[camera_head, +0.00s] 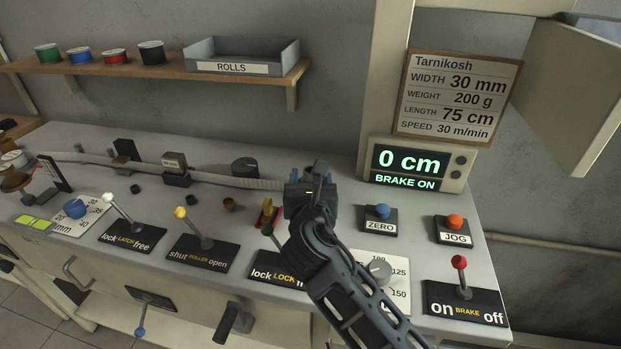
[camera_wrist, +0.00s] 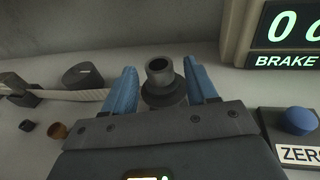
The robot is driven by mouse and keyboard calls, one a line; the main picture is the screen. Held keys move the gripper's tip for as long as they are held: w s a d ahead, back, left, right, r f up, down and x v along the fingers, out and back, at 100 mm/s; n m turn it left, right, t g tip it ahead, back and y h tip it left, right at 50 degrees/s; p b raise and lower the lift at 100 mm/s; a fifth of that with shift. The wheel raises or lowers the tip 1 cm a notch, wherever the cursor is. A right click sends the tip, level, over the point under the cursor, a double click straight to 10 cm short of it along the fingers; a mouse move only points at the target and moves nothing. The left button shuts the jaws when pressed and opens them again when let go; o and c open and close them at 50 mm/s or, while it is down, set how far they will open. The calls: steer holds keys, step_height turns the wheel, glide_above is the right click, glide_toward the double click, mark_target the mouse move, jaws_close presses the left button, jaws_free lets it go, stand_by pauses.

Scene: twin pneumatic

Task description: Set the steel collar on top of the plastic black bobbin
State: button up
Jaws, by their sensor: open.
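My gripper (camera_head: 310,180) is over the back of the bench top, left of the display. In the wrist view its blue fingers (camera_wrist: 162,82) are apart. Between them, further off, stands an upright dark grey hollow piece (camera_wrist: 159,78) with a round rim and a wider round base, shaped like a bobbin. I see gaps to both fingers. In the head view its top (camera_head: 318,166) shows just behind the gripper. I cannot tell whether the steel collar is a separate part on it. A small black piece (camera_head: 190,200) and a brown ring (camera_head: 229,204) lie to the left.
A black knob (camera_head: 245,167) and a pale strip (camera_head: 215,180) lie left of the gripper. The display box (camera_head: 416,165), blue ZERO button (camera_head: 382,211) and orange JOG button (camera_head: 454,222) are to the right. Several levers line the front.

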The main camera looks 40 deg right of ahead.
steer(key=shift+r, duration=0.25)
steer(key=shift+s+a, duration=0.25)
steer(key=b+v, duration=0.1)
steer(key=v, duration=1)
